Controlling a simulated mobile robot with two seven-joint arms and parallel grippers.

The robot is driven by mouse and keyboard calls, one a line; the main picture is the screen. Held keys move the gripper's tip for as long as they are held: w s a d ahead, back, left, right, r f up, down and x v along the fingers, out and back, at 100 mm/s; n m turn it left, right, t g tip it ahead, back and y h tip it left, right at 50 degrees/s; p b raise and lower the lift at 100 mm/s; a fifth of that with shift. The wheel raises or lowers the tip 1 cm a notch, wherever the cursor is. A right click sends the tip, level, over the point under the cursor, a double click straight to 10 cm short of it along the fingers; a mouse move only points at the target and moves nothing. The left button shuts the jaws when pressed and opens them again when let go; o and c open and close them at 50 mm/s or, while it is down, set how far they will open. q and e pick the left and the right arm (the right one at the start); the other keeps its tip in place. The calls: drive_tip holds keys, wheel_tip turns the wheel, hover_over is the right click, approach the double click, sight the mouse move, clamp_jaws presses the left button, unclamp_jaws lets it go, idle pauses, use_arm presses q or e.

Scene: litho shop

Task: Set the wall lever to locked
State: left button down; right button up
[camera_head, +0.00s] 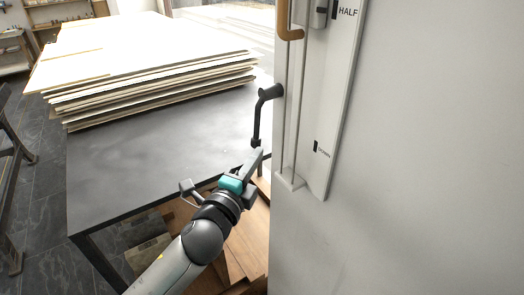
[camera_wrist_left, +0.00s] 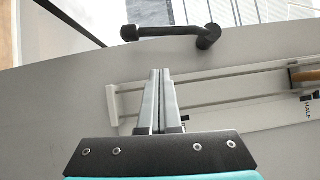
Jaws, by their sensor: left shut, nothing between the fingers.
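A black wall lever (camera_head: 257,118) is mounted on the edge of the pale wall. Its hub is at the top and its arm hangs down to a short grip at the lower end. In the left wrist view the lever (camera_wrist_left: 168,31) lies across the top, hub at right and grip at left. My left gripper (camera_head: 258,157) is shut and empty, its fingertips just below the lever's lower end in the head view. In the left wrist view the fingertips (camera_wrist_left: 160,72) appear apart from the lever. No "locked" mark is readable. My right gripper is not in view.
A railed panel (camera_head: 333,110) marked HALF, with an orange handle (camera_head: 288,33), is on the wall close right of the lever. A dark table (camera_head: 150,150) bearing stacked sheets (camera_head: 160,85) stands left. Wooden boards (camera_head: 245,245) lie below.

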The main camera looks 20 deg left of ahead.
use_arm(q)
drive_tip(key=shift+s+b, duration=0.5)
drive_tip(key=shift+s, duration=2.6)
drive_tip(key=s+a+f+n+g+y+b, duration=0.1)
drive_tip(key=s+a+f+n+g+b, duration=0.15)
drive_tip(key=f, duration=1.15)
drive_tip(key=s+a+f+n+g+b, duration=0.1)
drive_tip(key=s+f+n+g+b, duration=0.15)
drive_tip(key=f, duration=1.15)
drive_tip(key=s+a+f+n+g+y+b, duration=0.1)
drive_tip(key=s+f+n+g+b, duration=0.2)
drive_tip(key=f, duration=1.1)
drive_tip(key=s+d+f+n+g+b, duration=0.2)
drive_tip(key=s+f+n+g, duration=0.7)
drive_tip(key=s+f, duration=1.7)
drive_tip(key=s+b, duration=0.2)
drive_tip(key=s, duration=0.2)
drive_tip(key=shift+d+f+h+b, duration=0.15)
drive_tip(key=shift+h+b, duration=0.2)
drive_tip(key=shift+h, duration=0.05)
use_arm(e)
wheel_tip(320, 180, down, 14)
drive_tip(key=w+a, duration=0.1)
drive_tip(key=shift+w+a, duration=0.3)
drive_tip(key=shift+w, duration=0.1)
